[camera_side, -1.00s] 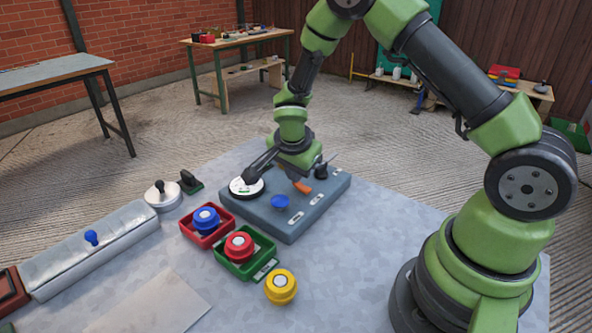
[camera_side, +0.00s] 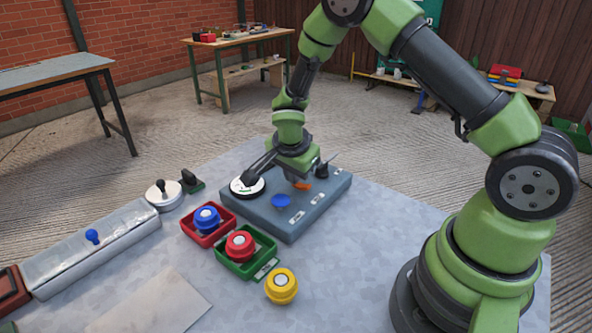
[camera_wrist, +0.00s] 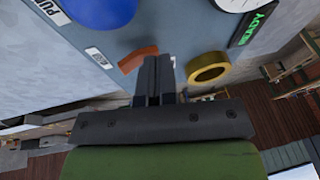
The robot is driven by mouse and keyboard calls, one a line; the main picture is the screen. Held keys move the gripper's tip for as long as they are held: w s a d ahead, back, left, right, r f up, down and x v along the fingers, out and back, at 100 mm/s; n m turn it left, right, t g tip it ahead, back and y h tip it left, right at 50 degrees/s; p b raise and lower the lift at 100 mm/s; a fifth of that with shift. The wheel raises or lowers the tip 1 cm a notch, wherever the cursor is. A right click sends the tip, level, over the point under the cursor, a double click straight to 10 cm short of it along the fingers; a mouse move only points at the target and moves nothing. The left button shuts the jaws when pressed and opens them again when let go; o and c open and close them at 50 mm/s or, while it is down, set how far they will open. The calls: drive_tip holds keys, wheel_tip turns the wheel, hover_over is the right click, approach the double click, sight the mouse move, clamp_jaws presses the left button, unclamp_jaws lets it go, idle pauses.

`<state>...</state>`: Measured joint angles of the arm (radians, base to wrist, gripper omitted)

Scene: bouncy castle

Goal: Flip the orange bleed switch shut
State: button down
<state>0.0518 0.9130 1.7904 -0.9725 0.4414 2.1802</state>
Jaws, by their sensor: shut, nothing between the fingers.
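The orange bleed switch (camera_side: 303,186) sits on the grey-blue control panel (camera_side: 291,233), just below my gripper (camera_side: 290,178) in the side view. In the wrist view the orange switch (camera_wrist: 138,59) is a flat tilted lever close to the left of my fingertips (camera_wrist: 158,62). My fingers are shut together with nothing between them. They look very close to the switch; I cannot tell if they touch it.
The panel also carries a blue knob (camera_side: 281,201), a round gauge (camera_side: 247,187) and a black knob (camera_side: 321,170). A brass ring (camera_wrist: 209,68) is right of my fingers in the wrist view. Red and green trays (camera_side: 250,277) with caps and a yellow cap (camera_side: 281,287) stand in front.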

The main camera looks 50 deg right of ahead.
sight(299, 186)
drive_tip(key=shift+s+r, duration=0.15)
drive_tip(key=shift+s, duration=0.55)
wheel_tip(299, 186, up, 5)
drive_tip(key=shift+w+f, duration=0.1)
drive_tip(key=shift+f, duration=0.05)
drive_tip(key=w+a+r, duration=0.2)
drive_tip(key=a+r, duration=0.1)
drive_tip(key=r, duration=0.5)
drive_tip(key=shift+w+r, duration=0.25)
drive_tip(key=s+a+r+n+t+y, duration=0.25)
drive_tip(key=s+r+n, duration=0.35)
drive_tip(key=s+r, duration=0.4)
drive_tip(key=s+a+r+n+t+y, duration=0.1)
drive_tip(key=s+a+n+t+y, duration=0.2)
drive_tip(key=s+n, duration=0.4)
drive_tip(key=s+a, duration=0.1)
drive_tip(key=s, duration=0.4)
drive_tip(key=shift+s+r+n, duration=0.15)
drive_tip(key=shift+r+n, duration=0.2)
drive_tip(key=shift+n, duration=0.05)
